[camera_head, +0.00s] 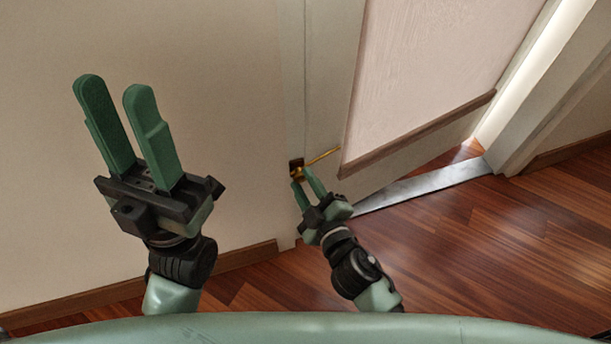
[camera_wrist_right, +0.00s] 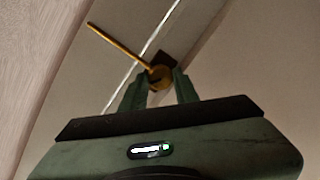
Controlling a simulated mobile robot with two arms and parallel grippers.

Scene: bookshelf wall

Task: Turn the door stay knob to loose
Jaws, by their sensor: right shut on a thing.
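The brass door stay knob (camera_wrist_right: 159,77) sits between the fingertips of my right gripper (camera_wrist_right: 160,84) in the right wrist view. In the head view, my right gripper (camera_head: 305,184) reaches the brass fitting (camera_head: 296,166) at the door frame, and its fingers are shut on the knob there. A thin brass rod (camera_head: 322,156) runs from the fitting towards the door (camera_head: 428,62); the rod also shows in the wrist view (camera_wrist_right: 115,44). The fingertips partly hide the knob. My left gripper (camera_head: 109,88) is open and empty, raised in front of the pale wall.
The door stands ajar, with a brown strip (camera_head: 420,133) along its panel. A grey metal threshold (camera_head: 425,186) lies below it. A pale wall (camera_head: 200,60) with a wooden skirting board (camera_head: 245,256) is at left. The wooden floor (camera_head: 460,245) at right is clear.

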